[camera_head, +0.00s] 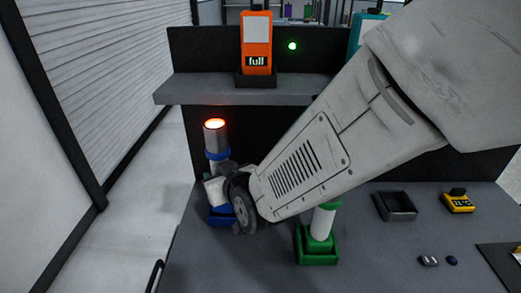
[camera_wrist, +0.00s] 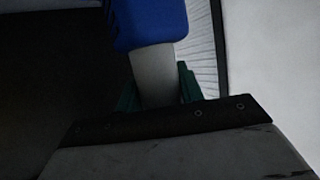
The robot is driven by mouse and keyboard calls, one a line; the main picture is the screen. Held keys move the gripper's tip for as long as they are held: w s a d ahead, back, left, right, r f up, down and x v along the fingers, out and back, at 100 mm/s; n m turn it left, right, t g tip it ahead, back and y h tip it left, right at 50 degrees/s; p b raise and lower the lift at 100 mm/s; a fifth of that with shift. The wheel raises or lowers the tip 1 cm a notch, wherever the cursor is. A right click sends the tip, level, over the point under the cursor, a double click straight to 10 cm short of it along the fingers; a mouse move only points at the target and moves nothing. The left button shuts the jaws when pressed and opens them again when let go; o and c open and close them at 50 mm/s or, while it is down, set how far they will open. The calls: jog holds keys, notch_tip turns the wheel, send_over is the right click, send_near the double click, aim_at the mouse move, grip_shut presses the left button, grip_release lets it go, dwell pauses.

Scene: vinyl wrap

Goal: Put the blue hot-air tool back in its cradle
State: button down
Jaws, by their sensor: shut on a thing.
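The blue hot-air tool (camera_head: 217,154) stands upright at the left of the bench, its grey nozzle glowing orange-red at the top. My gripper (camera_head: 222,182) is shut on its pale body. The wrist view shows the tool's blue part (camera_wrist: 150,24) and pale barrel (camera_wrist: 153,72) between dark green fingers (camera_wrist: 157,88). A blue base, seemingly the cradle (camera_head: 220,219), shows directly below the tool, partly hidden by my wrist. I cannot tell whether the tool is seated in it or just above.
A green tool (camera_head: 322,222) stands in a green cradle (camera_head: 318,258) right of my wrist, partly behind my arm. An orange device reading "full" (camera_head: 256,45) stands on the shelf (camera_head: 200,90). A black tray (camera_head: 395,206) and yellow device (camera_head: 458,203) lie at right.

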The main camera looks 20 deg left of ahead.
jog(key=f, duration=0.4)
jog(key=shift+w, duration=0.25)
jog(key=c, duration=0.9)
grip_release()
jog(key=shift+f, duration=0.1)
jog(key=shift+d, duration=0.1)
jog(key=v, duration=1.2)
jog(key=shift+r, duration=0.3)
jog(key=shift+w, duration=0.15)
